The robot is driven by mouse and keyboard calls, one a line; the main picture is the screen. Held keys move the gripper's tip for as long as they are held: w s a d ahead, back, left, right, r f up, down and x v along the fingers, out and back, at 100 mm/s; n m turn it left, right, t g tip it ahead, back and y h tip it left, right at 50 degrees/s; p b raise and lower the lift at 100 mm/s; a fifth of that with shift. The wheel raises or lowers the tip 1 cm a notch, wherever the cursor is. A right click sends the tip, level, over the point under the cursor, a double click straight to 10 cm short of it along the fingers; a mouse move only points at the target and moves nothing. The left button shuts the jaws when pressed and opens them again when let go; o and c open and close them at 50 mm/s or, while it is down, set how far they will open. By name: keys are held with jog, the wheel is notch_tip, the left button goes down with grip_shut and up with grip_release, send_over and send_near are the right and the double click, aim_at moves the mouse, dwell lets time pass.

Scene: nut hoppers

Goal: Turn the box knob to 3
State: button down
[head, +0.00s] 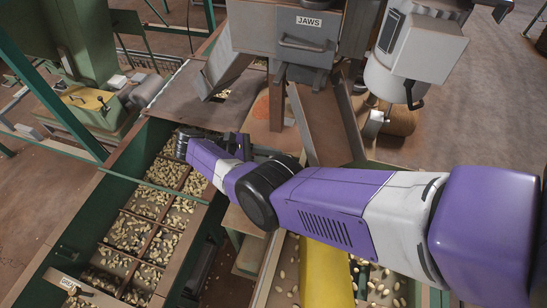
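My purple and white arm reaches in from the right across the middle of the head view. My gripper (240,145) is a small dark shape at its far end, above the right edge of the nut trough. The wrist hides most of it, so I cannot tell whether its fingers are open or shut. I see no knob with readable numbers. A grey box (268,38) labelled JAWS, with a bar handle, stands beyond the gripper. A white box (430,52) with a dark handle (414,95) is at upper right.
A green trough (60,240) with divided bays of nuts runs along the left. A small labelled plate (68,284) is on it at lower left. A brown chute (325,125) slopes below the grey box. A yellow part (325,270) lies below my arm, with loose nuts beside it.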

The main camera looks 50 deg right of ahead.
dwell(0.6)
jog(key=c, duration=1.2)
grip_release()
jog(key=shift+r, duration=0.1)
